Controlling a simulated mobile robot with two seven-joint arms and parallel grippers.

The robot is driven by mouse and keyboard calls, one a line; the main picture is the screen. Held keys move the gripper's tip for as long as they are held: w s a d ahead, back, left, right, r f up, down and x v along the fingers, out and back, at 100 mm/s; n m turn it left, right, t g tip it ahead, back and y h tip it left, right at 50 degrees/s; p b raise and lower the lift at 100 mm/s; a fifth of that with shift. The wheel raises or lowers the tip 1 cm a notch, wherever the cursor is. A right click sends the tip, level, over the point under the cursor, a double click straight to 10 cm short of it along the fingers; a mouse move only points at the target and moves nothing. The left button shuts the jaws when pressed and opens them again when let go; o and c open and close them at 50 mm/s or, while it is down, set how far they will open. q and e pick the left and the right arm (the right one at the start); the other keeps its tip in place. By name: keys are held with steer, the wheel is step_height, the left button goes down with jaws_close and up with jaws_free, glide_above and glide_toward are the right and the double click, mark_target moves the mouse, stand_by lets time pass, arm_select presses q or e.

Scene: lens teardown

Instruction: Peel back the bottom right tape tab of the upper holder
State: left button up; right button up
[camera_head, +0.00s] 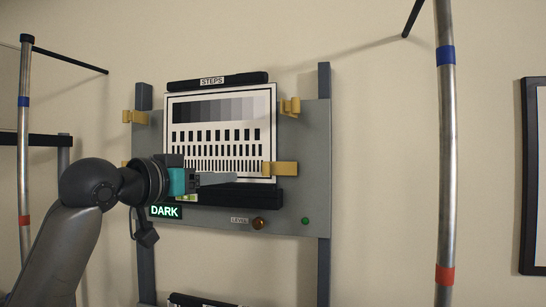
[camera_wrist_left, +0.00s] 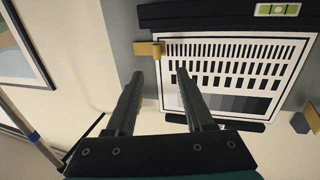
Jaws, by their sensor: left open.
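The upper holder, labelled STEPS, carries a white test chart (camera_head: 220,108) on a grey board. The bottom right tape tab (camera_head: 281,168) is yellow-tan and lies across the chart's lower right edge. It also shows in the wrist view (camera_wrist_left: 147,49), which is upside down, beyond my fingertips. The top right tab (camera_head: 290,107) and top left tab (camera_head: 136,117) sit at the chart's sides, turned outward. My left gripper (camera_head: 225,179) is open and empty before the chart's lower part, left of the bottom right tab. Its two fingers (camera_wrist_left: 160,76) point at the board, apart from the tab. The bottom left tab is mostly hidden by my arm.
A black bar (camera_head: 240,195) with a bubble level (camera_wrist_left: 277,9) runs below the chart. A DARK sign (camera_head: 165,211), an amber knob (camera_head: 258,223) and a green button (camera_head: 306,220) are lower on the board. A metal pole (camera_head: 446,150) stands at the right.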

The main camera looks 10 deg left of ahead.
arm_select(q)
steer(key=s+r, duration=0.1)
steer(key=r, duration=0.1)
steer(key=p, duration=0.4)
glide_toward(264, 166)
steer(key=x, duration=0.7)
steer(key=shift+a+r, duration=0.1)
steer(key=shift+x, duration=0.75)
jaws_close()
stand_by(0.4)
